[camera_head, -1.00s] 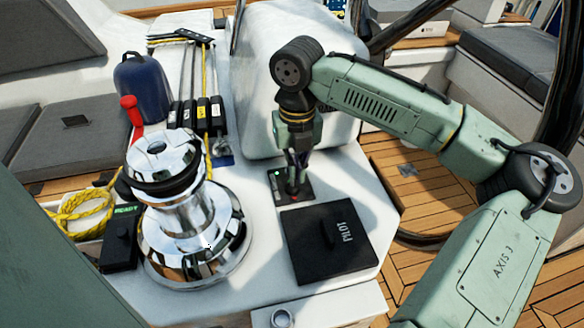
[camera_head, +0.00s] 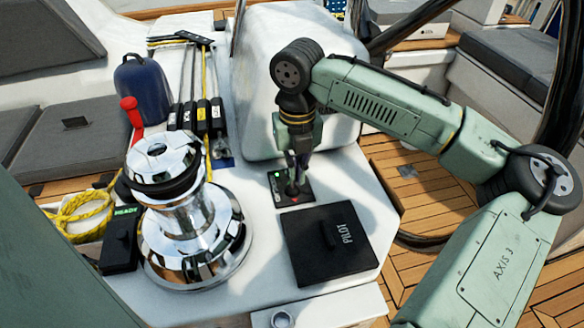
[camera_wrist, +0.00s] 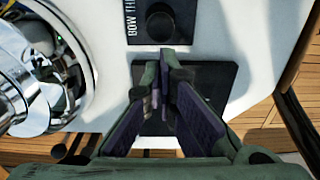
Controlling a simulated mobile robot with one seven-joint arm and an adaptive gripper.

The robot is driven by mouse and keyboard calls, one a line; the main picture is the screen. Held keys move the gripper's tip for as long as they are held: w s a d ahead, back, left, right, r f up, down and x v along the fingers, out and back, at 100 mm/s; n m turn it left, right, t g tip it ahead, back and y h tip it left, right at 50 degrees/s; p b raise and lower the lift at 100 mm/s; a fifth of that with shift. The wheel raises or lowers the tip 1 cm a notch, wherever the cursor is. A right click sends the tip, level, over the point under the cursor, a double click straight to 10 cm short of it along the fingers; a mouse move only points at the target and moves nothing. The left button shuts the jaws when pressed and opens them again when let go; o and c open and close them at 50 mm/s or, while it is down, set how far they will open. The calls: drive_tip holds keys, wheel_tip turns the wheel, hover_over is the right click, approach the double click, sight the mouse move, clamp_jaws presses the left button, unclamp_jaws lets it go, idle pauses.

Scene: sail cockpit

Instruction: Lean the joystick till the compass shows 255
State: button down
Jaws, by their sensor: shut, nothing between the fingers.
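The joystick (camera_head: 292,188) is a short dark stick on a small black panel (camera_head: 308,195) with a green light, on the white console. In the wrist view its round black knob (camera_wrist: 160,22) shows from above on the panel, marked "BOW TH", with the rest cut off. My gripper (camera_head: 293,165) points down right over the joystick. In the wrist view my gripper (camera_wrist: 166,52) is shut and empty, its tips just below the knob in the picture. Whether the tips touch the stick, and how far it leans, I cannot tell. I see no compass reading in either view.
A black box marked PILOT (camera_head: 325,243) lies just in front of the joystick panel. The steering wheel (camera_head: 565,80) is at the right. The white pod (camera_head: 265,45) rises behind.

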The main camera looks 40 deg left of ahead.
drive_tip(key=shift+f, duration=0.1)
drive_tip(key=shift+f+b, duration=0.6)
drive_tip(key=shift+f, duration=1.15)
drive_tip(key=shift+w+a+p, duration=0.4)
drive_tip(key=shift+w+a, duration=0.3)
drive_tip(key=shift+a, duration=0.1)
idle(2.9)
drive_tip(key=shift+s+d+p, duration=0.35)
drive_tip(key=shift+s+d, duration=1)
drive_tip(key=shift+d, duration=0.2)
wheel_tip(320, 180, up, 7)
drive_tip(key=p, duration=0.6)
